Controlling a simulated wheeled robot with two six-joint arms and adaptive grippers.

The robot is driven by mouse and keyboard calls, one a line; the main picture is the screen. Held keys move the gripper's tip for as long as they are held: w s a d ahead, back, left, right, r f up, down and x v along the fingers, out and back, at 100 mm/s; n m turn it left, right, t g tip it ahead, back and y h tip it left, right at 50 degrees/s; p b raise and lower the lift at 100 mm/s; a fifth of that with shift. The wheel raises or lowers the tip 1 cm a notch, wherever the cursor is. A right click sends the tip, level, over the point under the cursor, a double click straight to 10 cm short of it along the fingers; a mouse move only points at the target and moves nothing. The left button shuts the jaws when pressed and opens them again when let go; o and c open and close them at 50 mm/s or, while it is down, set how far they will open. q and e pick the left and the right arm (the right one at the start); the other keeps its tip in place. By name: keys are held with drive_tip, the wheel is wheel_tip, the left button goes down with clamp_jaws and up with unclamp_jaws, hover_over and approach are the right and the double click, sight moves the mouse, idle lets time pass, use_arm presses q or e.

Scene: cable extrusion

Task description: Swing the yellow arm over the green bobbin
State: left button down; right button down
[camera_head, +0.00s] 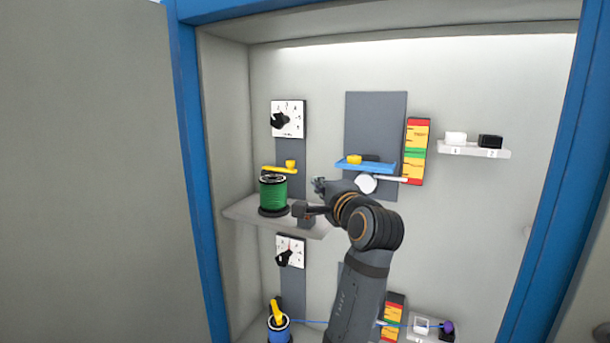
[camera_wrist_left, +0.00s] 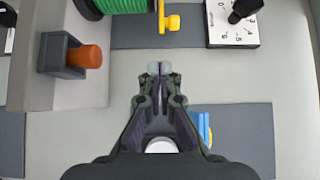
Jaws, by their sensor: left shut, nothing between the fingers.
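The green bobbin (camera_head: 273,195) stands upright on the grey shelf; part of it shows in the left wrist view (camera_wrist_left: 112,6). The yellow arm (camera_head: 272,168) lies level just above the bobbin's top, and its knob (camera_head: 291,164) is to the right. The yellow arm also shows in the left wrist view (camera_wrist_left: 162,17), running past the bobbin's top flange. My left gripper (camera_head: 319,186) is shut and empty, to the right of the bobbin and apart from the arm and knob. Its fingertips (camera_wrist_left: 159,68) point toward the knob in the left wrist view. My right gripper is out of view.
A dark block (camera_head: 306,222) with an orange peg (camera_wrist_left: 85,57) is on the shelf near the gripper. A dial (camera_head: 288,118) is above the yellow arm. A blue bar (camera_head: 365,164) is to the right. A blue bobbin (camera_head: 279,330) with another yellow arm (camera_head: 276,311) stands below.

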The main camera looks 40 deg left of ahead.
use_arm(q)
drive_tip(key=shift+a+r, duration=0.15)
drive_tip(key=shift+a, duration=0.15)
drive_tip(key=p+x, duration=0.3)
drive_tip(key=x, duration=0.6)
drive_tip(key=shift+w+a, duration=0.1)
drive_tip(key=shift+w, duration=0.05)
drive_tip(key=shift+w, duration=0.1)
